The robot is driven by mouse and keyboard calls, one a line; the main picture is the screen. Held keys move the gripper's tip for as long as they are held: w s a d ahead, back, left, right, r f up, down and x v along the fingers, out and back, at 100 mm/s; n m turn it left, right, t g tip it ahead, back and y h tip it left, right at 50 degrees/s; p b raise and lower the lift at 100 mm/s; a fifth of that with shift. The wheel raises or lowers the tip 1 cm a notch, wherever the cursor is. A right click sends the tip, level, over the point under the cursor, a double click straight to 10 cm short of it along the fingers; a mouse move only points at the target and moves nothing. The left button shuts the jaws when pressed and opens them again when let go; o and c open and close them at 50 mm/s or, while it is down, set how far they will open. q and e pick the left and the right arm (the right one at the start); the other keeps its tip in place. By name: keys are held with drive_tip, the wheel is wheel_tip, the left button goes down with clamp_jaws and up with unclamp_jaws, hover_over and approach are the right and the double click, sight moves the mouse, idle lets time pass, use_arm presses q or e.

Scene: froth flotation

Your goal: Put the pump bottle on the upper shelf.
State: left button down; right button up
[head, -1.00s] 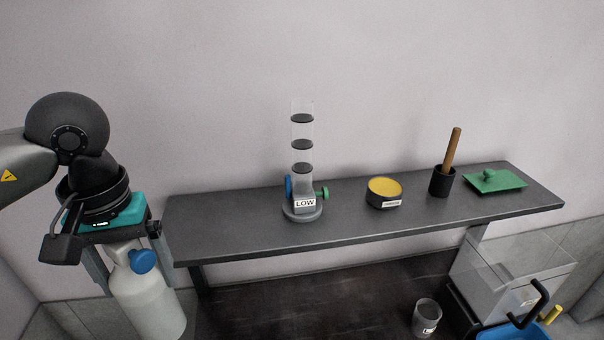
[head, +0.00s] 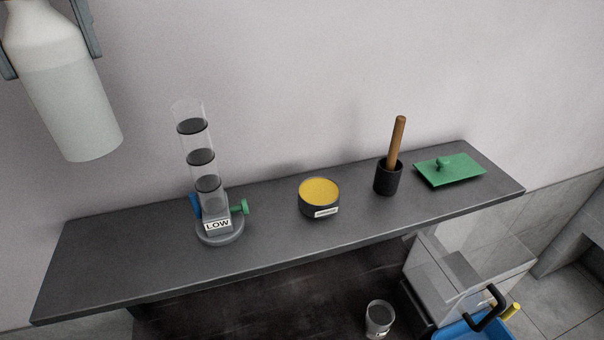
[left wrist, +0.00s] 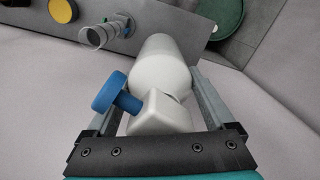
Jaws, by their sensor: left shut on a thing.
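The white pump bottle (head: 70,105) is at the top left of the head view, in the air and apart from the upper shelf. My left gripper (head: 48,48) is shut on it, with one finger on each side of its upper part. In the left wrist view, the bottle (left wrist: 160,65) lies between the fingers, with its blue knob (left wrist: 113,92) to the left. The upper shelf (head: 110,250) is a long dark grey board, bare at its left end. My right gripper is in neither view.
On the shelf stand a clear column labelled LOW (head: 218,226), a yellow-topped round tin (head: 319,192), a black mortar with a wooden pestle (head: 388,178) and a green lidded plate (head: 450,170). Below are a dark surface, a glass beaker (head: 378,318) and a blue tray (head: 475,330).

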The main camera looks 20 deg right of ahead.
sight(75, 129)
use_arm(q)
drive_tip(key=shift+a+r, duration=0.15)
drive_tip(key=shift+r, duration=0.15)
drive_tip(key=shift+s+a, duration=0.4)
drive_tip(key=shift+s, duration=0.05)
drive_tip(key=shift+f+b, duration=0.5)
drive_tip(key=shift+f, duration=0.45)
wheel_tip(75, 129, down, 9)
drive_tip(key=b, duration=0.3)
drive_tip(key=shift+w+r, duration=0.1)
drive_tip(key=shift+r, duration=0.1)
wheel_tip(75, 129, down, 9)
drive_tip(key=shift+f, duration=0.2)
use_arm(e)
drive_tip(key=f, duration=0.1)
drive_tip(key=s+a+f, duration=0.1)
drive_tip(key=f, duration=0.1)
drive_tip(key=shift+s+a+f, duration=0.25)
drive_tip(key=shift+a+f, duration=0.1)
use_arm(q)
drive_tip(key=shift+d+f, duration=0.1)
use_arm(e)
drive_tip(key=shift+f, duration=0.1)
